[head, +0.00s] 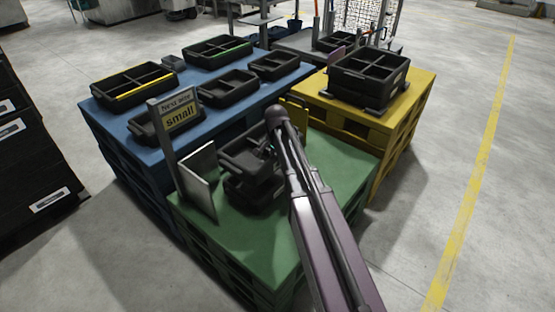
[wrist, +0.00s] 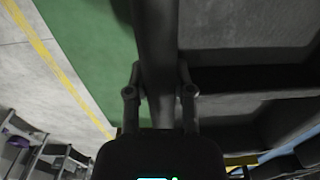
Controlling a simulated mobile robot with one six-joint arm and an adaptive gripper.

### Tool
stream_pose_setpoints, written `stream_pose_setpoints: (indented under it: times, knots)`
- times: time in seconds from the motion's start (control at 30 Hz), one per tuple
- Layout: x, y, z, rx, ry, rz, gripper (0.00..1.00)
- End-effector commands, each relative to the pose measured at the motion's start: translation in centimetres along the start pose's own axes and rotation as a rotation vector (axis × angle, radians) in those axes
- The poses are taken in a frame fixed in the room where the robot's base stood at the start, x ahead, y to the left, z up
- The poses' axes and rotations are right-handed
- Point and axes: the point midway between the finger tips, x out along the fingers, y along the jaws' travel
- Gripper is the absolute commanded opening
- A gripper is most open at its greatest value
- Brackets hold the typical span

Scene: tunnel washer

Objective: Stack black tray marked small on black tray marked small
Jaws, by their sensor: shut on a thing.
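My gripper (wrist: 159,85) is shut on the wall of a black tray (wrist: 240,80), with one finger on each side of it in the wrist view. In the head view this held tray (head: 236,141) is over the green pallet, partly hidden by my arm. Another black tray (head: 241,190) is directly below it on the green pallet (head: 270,240). The held tray looks slightly tilted, and I cannot tell whether the two trays touch. A sign reading "small" (head: 180,117) stands at the pallet's left corner. No size marks on these two trays are readable.
An upright light panel (head: 198,180) stands close left of the trays. The blue pallet (head: 110,115) behind holds several black trays, some with yellow or green strips. The yellow pallet (head: 400,120) at right holds a tray stack (head: 366,82). Green surface at front is clear.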

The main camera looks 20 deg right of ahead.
Motion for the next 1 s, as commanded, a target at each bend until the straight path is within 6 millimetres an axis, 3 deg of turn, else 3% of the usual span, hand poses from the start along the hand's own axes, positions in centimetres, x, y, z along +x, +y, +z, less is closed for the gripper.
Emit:
stream_pose_setpoints:
  times: [1.0]
  knots:
    - [5.5,0.1,0.0,0.000,0.000,0.000,0.00]
